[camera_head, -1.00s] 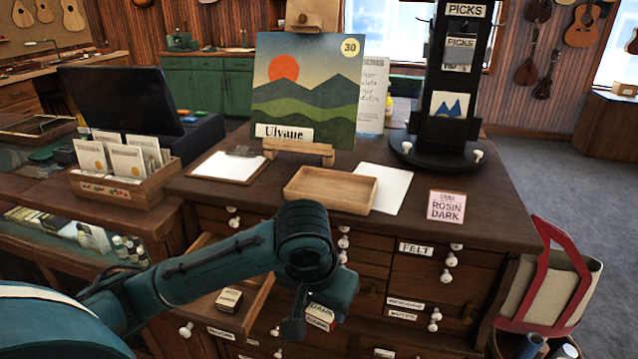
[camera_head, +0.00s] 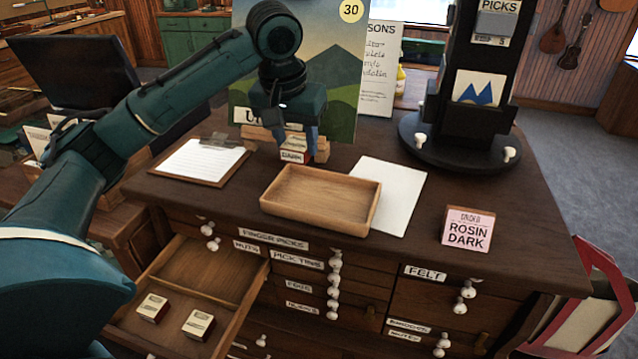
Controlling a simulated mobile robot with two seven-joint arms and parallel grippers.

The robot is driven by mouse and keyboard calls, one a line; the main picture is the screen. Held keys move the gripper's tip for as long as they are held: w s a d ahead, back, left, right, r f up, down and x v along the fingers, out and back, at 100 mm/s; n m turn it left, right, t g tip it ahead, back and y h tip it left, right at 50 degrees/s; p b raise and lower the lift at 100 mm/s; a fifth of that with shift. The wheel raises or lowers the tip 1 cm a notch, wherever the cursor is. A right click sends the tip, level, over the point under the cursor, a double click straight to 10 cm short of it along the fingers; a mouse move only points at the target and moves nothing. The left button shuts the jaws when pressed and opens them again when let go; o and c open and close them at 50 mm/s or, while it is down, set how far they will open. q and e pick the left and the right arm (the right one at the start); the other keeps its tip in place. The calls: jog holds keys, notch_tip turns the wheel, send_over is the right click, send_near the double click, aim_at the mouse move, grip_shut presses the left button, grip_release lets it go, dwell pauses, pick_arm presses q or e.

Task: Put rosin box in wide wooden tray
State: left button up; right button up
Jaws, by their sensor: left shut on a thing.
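The rosin box (camera_head: 293,155) is small, with a pale top and a red label band. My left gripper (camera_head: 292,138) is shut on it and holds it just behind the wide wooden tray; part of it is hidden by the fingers. The tray (camera_head: 320,196) is light wood, shallow and empty, on the dark counter top. The box is not over the tray floor in this view. My right gripper is not in view.
An open drawer (camera_head: 205,270) below holds two similar boxes (camera_head: 198,323). A clipboard (camera_head: 200,160) lies left of the tray, white paper (camera_head: 400,185) to its right. A rosin sign (camera_head: 468,229) and black picks stand (camera_head: 470,140) stand further right. A landscape picture (camera_head: 340,100) is behind.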

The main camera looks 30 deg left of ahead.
aim_at(294, 160)
pick_arm(q)
jog(key=f, duration=0.4)
jog(key=shift+s+f, duration=0.1)
jog(key=shift+s, duration=0.25)
jog(key=shift+w+f, duration=0.1)
jog(key=shift+f, duration=0.25)
notch_tip(294, 160, down, 3)
jog(key=shift+f, duration=0.2)
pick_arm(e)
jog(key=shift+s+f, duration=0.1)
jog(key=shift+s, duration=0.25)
pick_arm(q)
jog(key=o, duration=0.7)
jog(key=shift+f, duration=0.1)
